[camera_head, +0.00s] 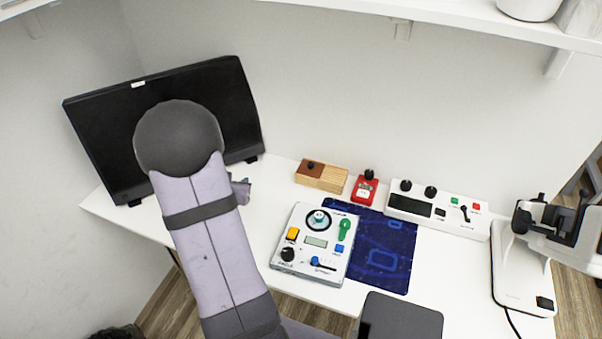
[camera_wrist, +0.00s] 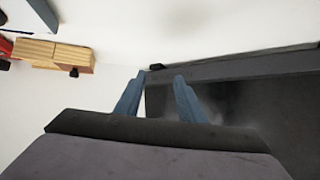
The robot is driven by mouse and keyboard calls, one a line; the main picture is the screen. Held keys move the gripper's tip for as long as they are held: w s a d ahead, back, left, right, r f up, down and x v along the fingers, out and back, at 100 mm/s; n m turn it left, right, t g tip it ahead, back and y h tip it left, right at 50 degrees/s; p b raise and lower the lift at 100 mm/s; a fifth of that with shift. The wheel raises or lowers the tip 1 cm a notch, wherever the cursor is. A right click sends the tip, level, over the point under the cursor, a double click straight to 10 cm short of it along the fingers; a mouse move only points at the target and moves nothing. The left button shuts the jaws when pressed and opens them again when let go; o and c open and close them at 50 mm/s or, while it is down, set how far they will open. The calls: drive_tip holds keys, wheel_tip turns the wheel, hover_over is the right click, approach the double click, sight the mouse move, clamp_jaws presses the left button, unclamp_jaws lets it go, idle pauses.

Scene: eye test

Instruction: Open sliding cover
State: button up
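A light wooden box (camera_head: 333,179) stands at the back middle of the desk in the head view. A brown cover (camera_head: 311,168) with a black knob (camera_head: 311,165) lies over its left part. The box (camera_wrist: 38,53) also shows at the upper left of the wrist view, with a dark knob (camera_wrist: 74,72) at its end. My gripper (camera_head: 241,190) is mostly hidden behind my arm, left of the box and apart from it. In the wrist view, the two blue fingers of my gripper (camera_wrist: 159,75) are spread, with nothing seen between them.
A black monitor (camera_head: 243,110) stands close behind my arm. Right of the box are a red device (camera_head: 364,189) and a white panel with knobs (camera_head: 458,215). A white control box (camera_head: 316,265) and a blue mat (camera_head: 392,262) lie in front. Bare desk separates gripper and box.

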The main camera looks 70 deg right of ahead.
sight(310, 165)
drive_tip(key=s+d+m+g+h+b, duration=0.1)
drive_tip(key=s+d+m+g+h, duration=0.15)
drive_tip(key=s+d, duration=0.35)
drive_tip(key=s+d+m+g+h, duration=0.1)
drive_tip(key=s+d+m+g, duration=0.15)
drive_tip(key=s, duration=0.65)
drive_tip(key=shift+n+g, duration=0.3)
drive_tip(key=shift+g, duration=0.1)
drive_tip(key=shift+w+p+x, duration=0.1)
drive_tip(key=shift+p+x, duration=0.1)
drive_tip(key=shift+x, duration=1.8)
drive_tip(key=shift+w+p+x, duration=0.15)
drive_tip(key=shift+x, duration=1.85)
drive_tip(key=shift+f, duration=0.15)
clamp_jaws()
